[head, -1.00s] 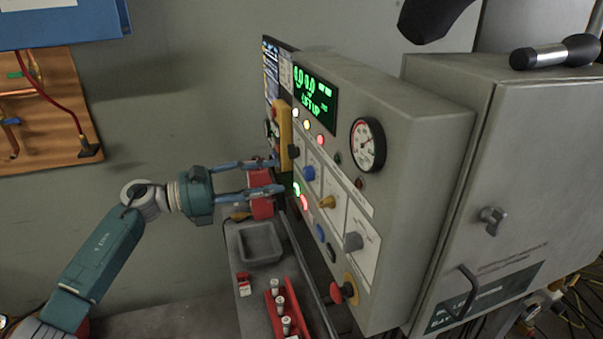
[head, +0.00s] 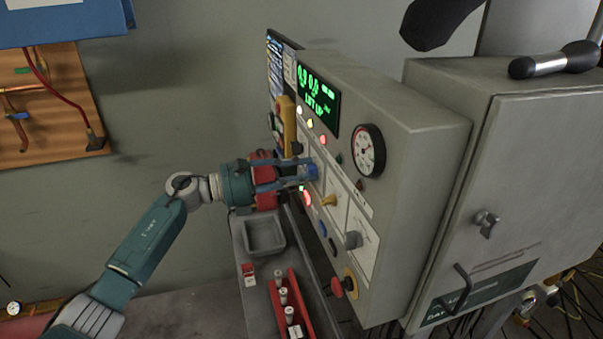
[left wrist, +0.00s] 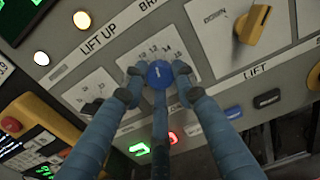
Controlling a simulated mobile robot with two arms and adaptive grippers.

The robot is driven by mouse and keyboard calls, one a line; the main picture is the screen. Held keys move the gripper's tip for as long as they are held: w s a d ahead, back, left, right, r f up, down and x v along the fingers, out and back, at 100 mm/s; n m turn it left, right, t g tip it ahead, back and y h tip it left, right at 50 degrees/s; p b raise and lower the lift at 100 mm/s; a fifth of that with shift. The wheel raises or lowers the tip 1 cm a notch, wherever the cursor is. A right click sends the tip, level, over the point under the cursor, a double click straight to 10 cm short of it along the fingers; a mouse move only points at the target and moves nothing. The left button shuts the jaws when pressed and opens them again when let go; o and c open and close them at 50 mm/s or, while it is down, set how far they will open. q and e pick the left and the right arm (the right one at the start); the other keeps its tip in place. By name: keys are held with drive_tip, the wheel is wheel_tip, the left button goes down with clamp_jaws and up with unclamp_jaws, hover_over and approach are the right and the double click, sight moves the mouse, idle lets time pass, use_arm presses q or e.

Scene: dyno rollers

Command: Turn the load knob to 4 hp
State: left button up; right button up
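The blue knob (head: 309,171) is on the sloping grey control panel (head: 338,187). In the left wrist view the blue knob (left wrist: 158,74) sits on a white scale plate with small numbers, its white pointer line facing roughly up. My left gripper (head: 290,178) is at this knob. In the left wrist view its fingers (left wrist: 158,80) stand around the knob, one on each side and one below. Narrow gaps seem to show at the sides; contact is unclear. My right gripper is out of view.
A green display (head: 318,95) reads "LIFT UP". A pressure gauge (head: 369,150), lit buttons and a red emergency button (head: 338,287) are on the panel. A grey tray (head: 264,237) and a red holder (head: 300,300) lie below. A grey cabinet (head: 500,180) stands at right.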

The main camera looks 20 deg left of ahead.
use_arm(q)
drive_tip(key=shift+s+f+n, duration=0.1)
drive_tip(key=shift+f+n, duration=0.1)
drive_tip(key=shift+n, duration=0.3)
drive_tip(key=shift+c, duration=0.2)
drive_tip(key=shift+s+d+n+p, duration=0.1)
drive_tip(key=shift+n+p, duration=1.45)
drive_tip(key=shift+n, duration=4.15)
drive_tip(key=shift+d+n+p, duration=0.1)
drive_tip(key=shift+n+p, duration=1.4)
drive_tip(key=shift+n, duration=4.2)
